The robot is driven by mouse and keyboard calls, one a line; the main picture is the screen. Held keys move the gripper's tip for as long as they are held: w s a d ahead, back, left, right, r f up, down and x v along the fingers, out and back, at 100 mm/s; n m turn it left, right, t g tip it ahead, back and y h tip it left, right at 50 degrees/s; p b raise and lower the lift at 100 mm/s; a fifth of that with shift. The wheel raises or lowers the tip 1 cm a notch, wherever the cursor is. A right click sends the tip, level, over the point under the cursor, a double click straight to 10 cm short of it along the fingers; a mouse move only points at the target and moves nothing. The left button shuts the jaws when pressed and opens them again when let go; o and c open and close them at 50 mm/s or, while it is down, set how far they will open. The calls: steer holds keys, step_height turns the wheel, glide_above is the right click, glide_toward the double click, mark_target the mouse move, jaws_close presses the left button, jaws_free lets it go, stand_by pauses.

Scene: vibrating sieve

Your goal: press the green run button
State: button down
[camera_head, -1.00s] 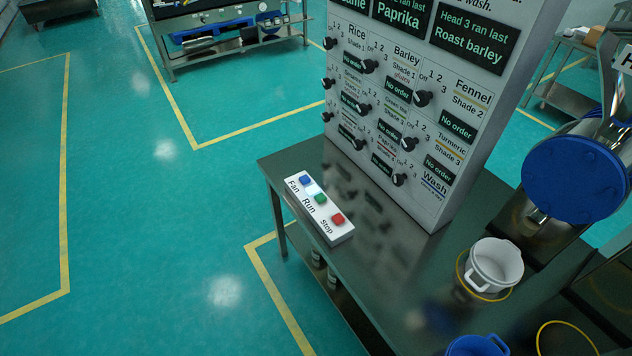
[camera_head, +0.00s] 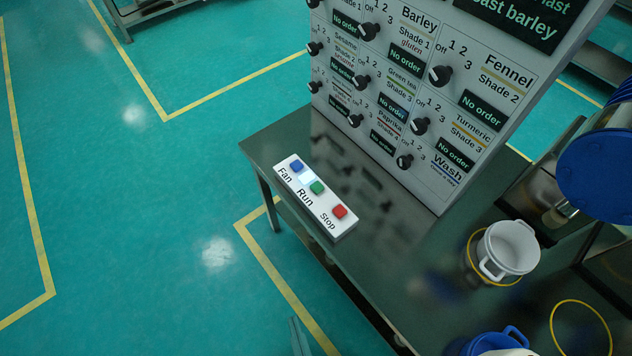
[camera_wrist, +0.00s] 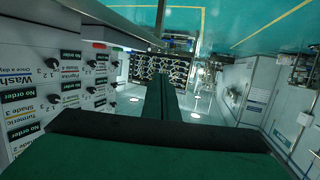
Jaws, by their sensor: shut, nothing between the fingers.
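The green run button (camera_head: 317,187) sits in the middle of a white button box (camera_head: 306,208) on the dark table, between the blue Fan button (camera_head: 297,166) and the red Stop button (camera_head: 339,211). In the wrist view, a small green patch (camera_wrist: 117,49) and a red patch (camera_wrist: 98,45) show left of the fingers and look like these buttons. My gripper (camera_wrist: 161,78) is shut and empty, its two green fingers together and apart from the box. A thin teal tip at the bottom edge of the head view may be part of it.
A tall panel (camera_head: 437,135) with black knobs stands behind the box. Open floor lies left of the table.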

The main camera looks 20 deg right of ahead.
steer(key=w+d+f+m+g+h, duration=0.1)
steer(key=w+d+f+m, duration=0.1)
steer(key=w+f+m, duration=0.3)
steer(key=w+d+m+g, duration=0.1)
steer(key=w+m, duration=0.2)
steer(key=w, duration=0.4)
step_height(320, 180, up, 14)
steer(key=m+g+y, duration=0.1)
steer(key=m+g, duration=0.3)
steer(key=m, duration=1.5)
glide_above(319, 190)
steer(key=shift+f, duration=0.1)
steer(key=shift+w, duration=0.1)
steer(key=shift+f, duration=4.4)
steer(key=shift+f, duration=0.15)
steer(key=shift+f, duration=0.3)
